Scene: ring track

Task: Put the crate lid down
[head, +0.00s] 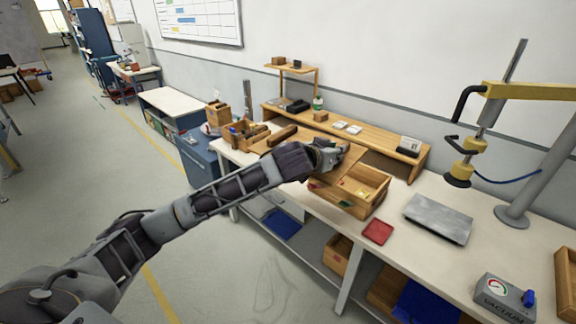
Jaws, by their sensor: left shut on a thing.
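My left gripper (330,155) is shut on the crate lid (353,160), a flat light-wood board that shows just behind and below the fingers. The lid is tilted over the left part of the open wooden crate (376,200) on the workbench. My gripper and forearm hide part of the lid, and I cannot tell whether its edge touches the crate. The right part of the crate is uncovered, with a yellowish thing and small coloured pieces inside. My right gripper is not in view.
On the white workbench (403,240) are a red pad (378,231) and a grey metal plate (438,218). A vacuum lifter on a post (514,195) stands at right, near a grey vacuum box (504,298). A wooden shelf (385,145) runs along the back.

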